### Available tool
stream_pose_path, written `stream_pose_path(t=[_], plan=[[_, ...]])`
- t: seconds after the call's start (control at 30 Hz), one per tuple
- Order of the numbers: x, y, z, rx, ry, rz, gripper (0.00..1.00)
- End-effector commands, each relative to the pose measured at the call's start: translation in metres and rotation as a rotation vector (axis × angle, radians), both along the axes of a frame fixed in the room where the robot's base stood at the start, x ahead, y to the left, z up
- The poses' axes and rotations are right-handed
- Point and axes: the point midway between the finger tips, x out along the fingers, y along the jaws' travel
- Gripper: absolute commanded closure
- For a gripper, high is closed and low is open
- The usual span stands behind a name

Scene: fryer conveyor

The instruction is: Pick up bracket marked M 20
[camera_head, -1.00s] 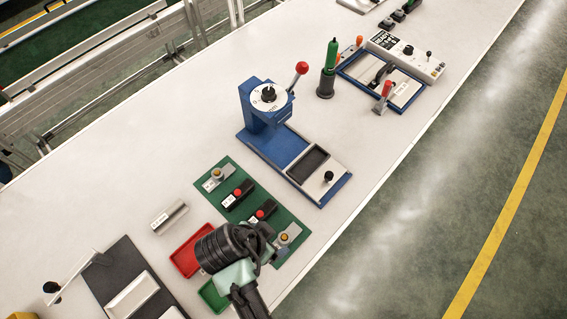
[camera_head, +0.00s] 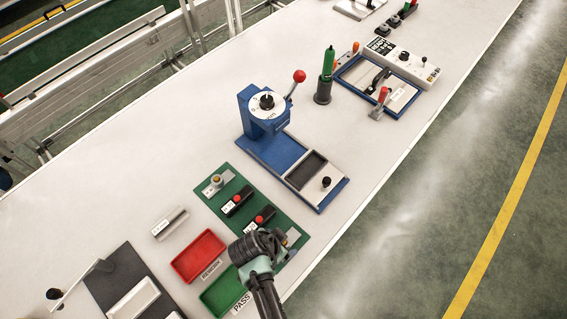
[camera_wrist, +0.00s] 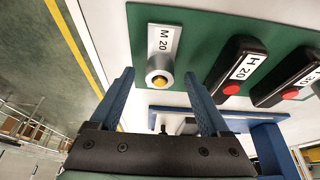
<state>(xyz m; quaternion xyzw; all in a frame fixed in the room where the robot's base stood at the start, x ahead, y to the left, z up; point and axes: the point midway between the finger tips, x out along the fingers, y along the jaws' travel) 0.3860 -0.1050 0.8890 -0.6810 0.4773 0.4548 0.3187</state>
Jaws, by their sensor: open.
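The bracket marked M 20 (camera_wrist: 161,42) is a pale grey block with a white label and a round boss with a yellow centre. It lies on the green mat (camera_wrist: 206,20). In the head view the bracket (camera_head: 292,236) is partly hidden by my arm at the mat's near right end. In the wrist view my gripper (camera_wrist: 159,76) is open, its two blue fingers pointing toward the bracket. The boss appears between the fingertips, and nothing is gripped. I cannot tell the exact gap.
Another grey bracket (camera_head: 218,183) is at the mat's far end. A red tray (camera_head: 198,256) and green PASS tray (camera_head: 222,293) are left of my arm. A blue press (camera_head: 265,125) stands behind.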

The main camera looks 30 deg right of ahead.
Motion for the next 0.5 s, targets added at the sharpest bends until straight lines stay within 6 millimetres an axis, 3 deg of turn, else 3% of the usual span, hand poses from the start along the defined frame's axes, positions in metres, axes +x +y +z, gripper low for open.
stream_pose_path(t=[0.27,0.5], plan=[[0.0002,-0.0009,-0.0021,0.000,0.000,0.000,0.20],[0.0001,-0.0007,-0.0020,0.000,0.000,0.000,0.61]])
